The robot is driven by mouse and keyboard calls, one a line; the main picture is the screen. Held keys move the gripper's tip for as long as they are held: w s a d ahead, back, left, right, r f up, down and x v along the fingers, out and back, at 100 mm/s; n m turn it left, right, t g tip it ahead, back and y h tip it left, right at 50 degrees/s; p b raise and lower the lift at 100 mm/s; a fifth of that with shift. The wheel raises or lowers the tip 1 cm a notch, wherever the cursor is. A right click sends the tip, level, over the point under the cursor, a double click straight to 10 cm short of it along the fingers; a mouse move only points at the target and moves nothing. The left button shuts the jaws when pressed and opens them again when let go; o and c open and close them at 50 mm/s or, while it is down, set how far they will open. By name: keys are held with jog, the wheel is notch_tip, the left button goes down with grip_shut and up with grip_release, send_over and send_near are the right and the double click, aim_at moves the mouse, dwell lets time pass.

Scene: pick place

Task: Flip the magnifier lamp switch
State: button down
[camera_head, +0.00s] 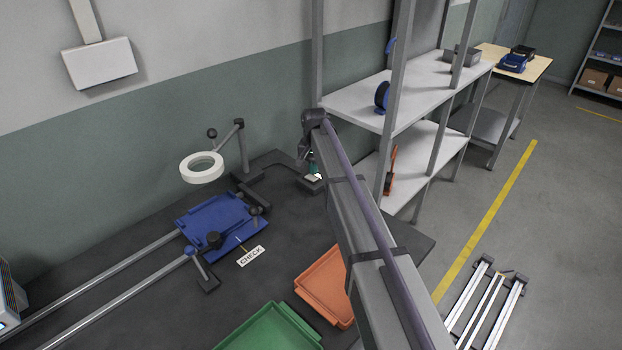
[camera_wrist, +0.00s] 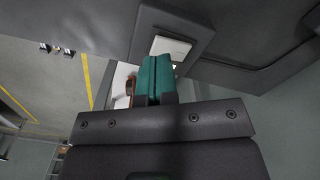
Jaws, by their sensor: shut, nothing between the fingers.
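The magnifier lamp, a white ring (camera_head: 202,167) on a jointed grey arm, stands at the back of the dark bench. A small dark box with a pale switch plate (camera_head: 312,177) sits to its right near the bench's back edge. The plate also shows in the wrist view (camera_wrist: 171,47), just beyond my fingertips. My gripper (camera_head: 314,165) has teal fingers, which are shut and empty. It is close above the switch box, and the fingers (camera_wrist: 154,78) partly hide the plate. I cannot tell whether they touch it, which way the switch is set, or whether the lamp is lit.
A blue fixture plate (camera_head: 213,217) with clamps and two rails lies left of the box. A CHECK label (camera_head: 251,256), an orange tray (camera_head: 312,301) and a green tray (camera_head: 256,341) are nearer. Grey shelving (camera_head: 350,103) with an upright post stands close on the right.

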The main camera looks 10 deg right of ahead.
aim_at(314, 178)
jog(key=shift+f+b, duration=1.3)
dwell(0.5)
jog(key=shift+r, duration=0.15)
notch_tip(314, 178, up, 7)
jog(key=p, duration=0.7)
jog(key=s+r+n+p, duration=0.1)
jog(key=s+n, duration=0.3)
jog(key=s, duration=3.2)
jog(key=shift+s+r+n+p, duration=0.2)
jog(key=shift+n+p, duration=0.1)
jog(key=shift+n, duration=0.1)
